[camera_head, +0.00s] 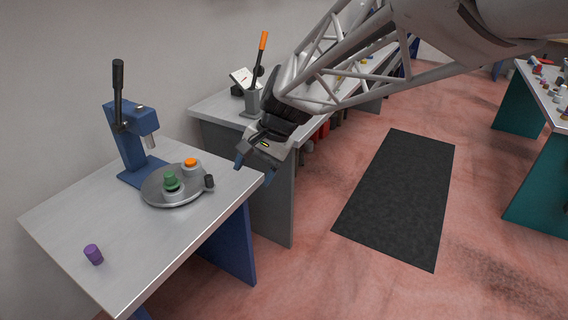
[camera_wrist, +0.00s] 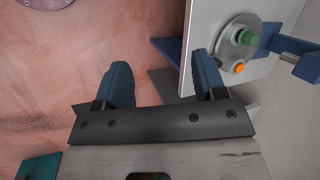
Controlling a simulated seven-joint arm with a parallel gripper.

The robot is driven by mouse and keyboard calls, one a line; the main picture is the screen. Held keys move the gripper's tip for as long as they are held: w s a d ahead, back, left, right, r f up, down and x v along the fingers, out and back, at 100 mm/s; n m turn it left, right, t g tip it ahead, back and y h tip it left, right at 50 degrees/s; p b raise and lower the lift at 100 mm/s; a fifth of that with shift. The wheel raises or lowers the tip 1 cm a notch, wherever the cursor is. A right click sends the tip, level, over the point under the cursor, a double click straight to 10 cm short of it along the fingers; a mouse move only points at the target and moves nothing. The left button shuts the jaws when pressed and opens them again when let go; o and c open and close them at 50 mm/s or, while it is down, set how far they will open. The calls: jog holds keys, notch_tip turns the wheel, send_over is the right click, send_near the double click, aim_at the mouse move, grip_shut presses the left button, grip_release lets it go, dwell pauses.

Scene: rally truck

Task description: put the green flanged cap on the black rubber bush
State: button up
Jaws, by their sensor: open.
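The green flanged cap (camera_head: 170,178) sits on a pale grey piece on the round grey turntable (camera_head: 158,197) on the near-left bench. It also shows in the wrist view (camera_wrist: 247,37), at upper right. A small black piece (camera_head: 209,181) stands at the turntable's right edge; I cannot tell whether it is the black rubber bush or a knob. No other piece is clearly the bush. My gripper (camera_head: 255,168) is open and empty, above and beyond the bench's right edge, apart from the cap. In the wrist view its two blue fingers (camera_wrist: 160,62) stand wide apart.
An orange-topped piece (camera_head: 190,162) is on the turntable near the cap. A blue lever press (camera_head: 132,135) stands behind it. A purple cylinder (camera_head: 94,254) is at the bench's front left. A second grey bench (camera_head: 210,104) with an orange-handled lever stands behind my gripper.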

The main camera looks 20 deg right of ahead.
jog(key=s+d+n+t+h, duration=0.1)
jog(key=s+d+n+h, duration=0.1)
jog(key=s+d, duration=0.3)
jog(key=s+d+n+t+h, duration=0.1)
jog(key=s+d+n+h, duration=0.2)
jog(key=s, duration=1.1)
jog(key=shift+s+d+n, duration=0.2)
jog(key=shift+d+n, duration=0.4)
jog(key=shift+d, duration=0.25)
